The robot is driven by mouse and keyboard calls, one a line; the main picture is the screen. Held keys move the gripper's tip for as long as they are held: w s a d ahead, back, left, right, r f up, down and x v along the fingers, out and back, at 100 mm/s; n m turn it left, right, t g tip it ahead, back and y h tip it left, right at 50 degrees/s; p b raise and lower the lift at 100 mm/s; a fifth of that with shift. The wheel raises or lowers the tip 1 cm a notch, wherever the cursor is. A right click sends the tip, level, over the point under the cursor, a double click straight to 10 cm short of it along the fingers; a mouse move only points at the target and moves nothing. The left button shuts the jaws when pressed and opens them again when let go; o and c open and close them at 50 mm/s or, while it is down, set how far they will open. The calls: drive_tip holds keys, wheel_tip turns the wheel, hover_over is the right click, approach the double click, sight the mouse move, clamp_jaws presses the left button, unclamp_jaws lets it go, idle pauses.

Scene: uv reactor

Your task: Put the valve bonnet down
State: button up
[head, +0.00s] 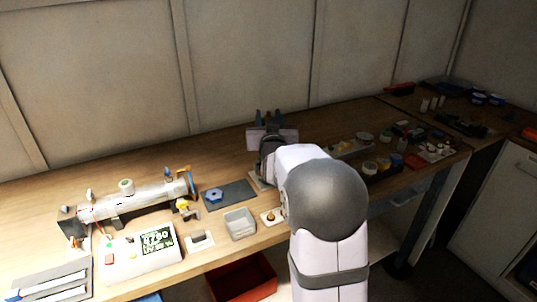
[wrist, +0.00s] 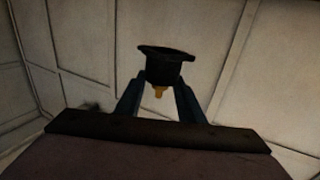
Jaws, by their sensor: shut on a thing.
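My gripper (wrist: 160,88) is shut on the valve bonnet (wrist: 166,64), a dark flanged piece with a brass-coloured stem pointing down between the fingers in the wrist view. Behind it, that view shows only wall panels. In the head view my gripper (head: 267,117) is raised above the back of the bench, fingers pointing up and away.
A dark mat (head: 239,194) bears a blue knob-like part (head: 214,195). A grey bin (head: 239,226), a pale block with a brass piece (head: 271,216) and a control box with a display (head: 145,250) stand in front. Jars and small parts crowd the right. Bare wood (head: 200,163) lies behind the mat.

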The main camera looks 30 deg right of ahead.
wheel_tip(320, 180, down, 9)
drive_tip(key=shift+r+p, duration=0.1)
drive_tip(key=shift+p, duration=0.3)
drive_tip(key=shift+f, duration=0.2)
drive_tip(key=shift+f, duration=1.6)
drive_tip(key=shift+f, duration=0.1)
drive_tip(key=shift+f, duration=0.15)
drive_tip(key=o, duration=0.7)
drive_tip(key=shift+c, duration=0.2)
drive_tip(key=o, duration=0.4)
drive_tip(key=shift+o, duration=0.2)
drive_tip(key=shift+p, duration=0.35)
